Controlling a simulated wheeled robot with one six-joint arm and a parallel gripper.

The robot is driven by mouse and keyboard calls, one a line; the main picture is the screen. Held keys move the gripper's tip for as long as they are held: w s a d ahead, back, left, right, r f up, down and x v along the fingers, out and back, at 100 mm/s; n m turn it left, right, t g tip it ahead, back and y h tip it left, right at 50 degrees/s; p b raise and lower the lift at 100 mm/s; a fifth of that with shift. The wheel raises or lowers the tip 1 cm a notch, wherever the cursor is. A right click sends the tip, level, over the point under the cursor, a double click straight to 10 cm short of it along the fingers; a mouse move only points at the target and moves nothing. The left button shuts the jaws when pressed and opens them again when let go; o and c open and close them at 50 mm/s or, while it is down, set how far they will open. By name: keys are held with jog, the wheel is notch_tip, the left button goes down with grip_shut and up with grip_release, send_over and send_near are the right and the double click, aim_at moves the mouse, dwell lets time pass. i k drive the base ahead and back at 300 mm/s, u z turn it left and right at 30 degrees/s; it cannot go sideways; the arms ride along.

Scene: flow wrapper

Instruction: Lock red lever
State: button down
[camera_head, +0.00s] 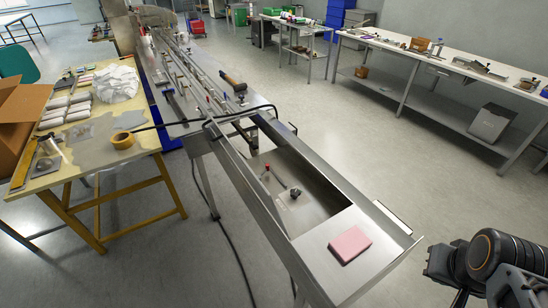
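A small lever with a red knob (267,168) stands up inside the sunken bay of the long steel flow wrapper (262,198), near its close end. A black knob (295,192) sits just to the right of it and closer to me. My gripper (437,263) seems to be the dark block at the lower right, beside my arm's orange-ringed joint. It is well apart from the lever, beyond the machine's right edge. Its fingers cannot be made out, so I cannot tell whether it is open or shut.
A pink block (350,244) lies on the machine's close end plate. A black bar (215,119) crosses the machine farther back, near a hammer-like tool (233,82). A cluttered yellow-legged table (130,149) stands left. The floor (385,150) to the right is clear up to a long bench (405,50).

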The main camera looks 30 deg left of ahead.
aim_at(267, 166)
jog(key=k, duration=1.25)
jog(key=u, duration=1.55)
jog(key=i, duration=0.5)
